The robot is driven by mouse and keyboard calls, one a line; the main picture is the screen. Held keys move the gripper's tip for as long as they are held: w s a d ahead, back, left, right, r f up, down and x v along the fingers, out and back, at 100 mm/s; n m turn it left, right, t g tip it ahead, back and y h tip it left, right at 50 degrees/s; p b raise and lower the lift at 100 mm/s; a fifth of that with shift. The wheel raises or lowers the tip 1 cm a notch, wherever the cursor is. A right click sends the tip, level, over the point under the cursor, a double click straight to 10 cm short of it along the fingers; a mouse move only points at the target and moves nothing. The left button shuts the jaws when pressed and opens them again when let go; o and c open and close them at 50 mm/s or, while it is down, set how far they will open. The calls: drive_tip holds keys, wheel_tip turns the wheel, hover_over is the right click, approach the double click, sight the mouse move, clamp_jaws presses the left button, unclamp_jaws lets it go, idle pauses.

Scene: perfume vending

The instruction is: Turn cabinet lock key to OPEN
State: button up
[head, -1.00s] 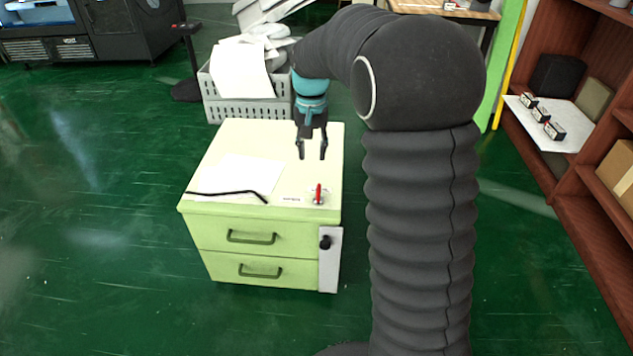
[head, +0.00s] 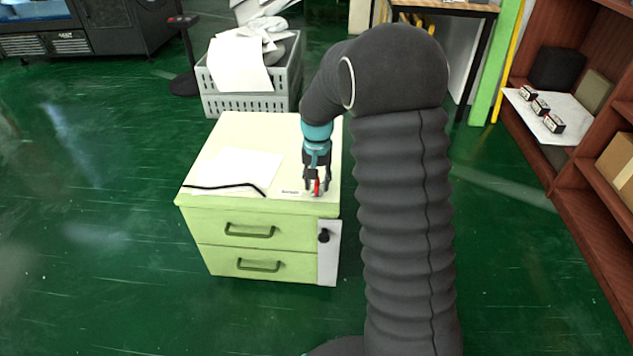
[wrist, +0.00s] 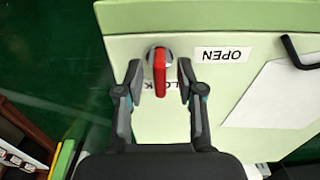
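The light green cabinet (head: 262,212) has a cream top and two drawers. The red key (wrist: 159,72) sits in a round silver lock on the cabinet top, near its front right corner in the head view. In the wrist view the key points toward the partly hidden LOCK label (wrist: 172,86); the OPEN label (wrist: 224,55) lies to its right. My gripper (wrist: 159,72) is open, with one finger on each side of the key and visible gaps between. It also shows in the head view (head: 316,188), low over the key.
A white paper (head: 243,170) and a black bent bar (head: 222,187) lie on the cabinet top. A black knob (head: 324,236) is on the cabinet's front right strip. A grey crate (head: 245,103) stands behind. A brown shelf (head: 578,225) stands at right.

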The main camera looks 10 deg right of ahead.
drive_tip(key=shift+f, duration=0.1)
clamp_jaws()
drive_tip(key=shift+n, duration=0.3)
drive_tip(key=n, duration=0.3)
drive_tip(key=shift+n, duration=0.3)
drive_tip(key=n, duration=0.4)
drive_tip(key=shift+n+p, duration=0.3)
drive_tip(key=n, duration=0.4)
drive_tip(key=shift+n, duration=2.5)
